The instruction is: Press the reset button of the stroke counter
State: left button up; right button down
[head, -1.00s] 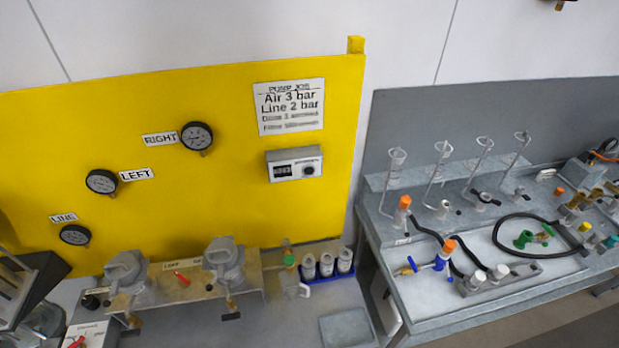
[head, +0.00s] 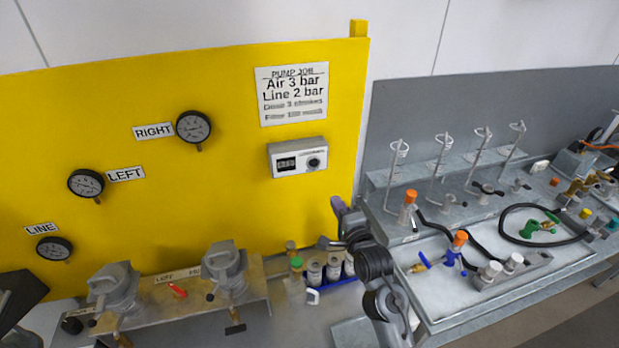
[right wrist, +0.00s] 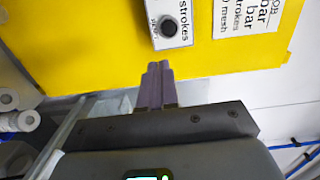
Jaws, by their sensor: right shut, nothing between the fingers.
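The stroke counter (head: 283,147) is a small white box on the yellow panel, with a dark display and a round dark reset button (head: 314,162) at its right. In the right wrist view the counter (right wrist: 176,42) is cut by the top edge, and its button (right wrist: 168,27) lies ahead of my fingertips. My right gripper (head: 337,204) is below and right of the counter, apart from it. Its purple fingers (right wrist: 158,68) are together with nothing between them, pointing toward the panel below the button. My left gripper is not in view.
A job sign (head: 293,94) hangs above the counter. Gauges (head: 193,127) are at the left. Below stand pumps (head: 226,262) and a blue rack of bottles (head: 314,272). A grey bench (head: 440,310) with glassware and hoses is at the right. The panel around the counter is clear.

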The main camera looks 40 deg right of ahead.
aim_at(314, 164)
jog(key=shift+w+r, duration=0.3)
jog(key=shift+r, duration=0.4)
jog(key=p+x, duration=0.3)
jog(key=x, duration=1.1)
jog(key=shift+a+r, duration=0.1)
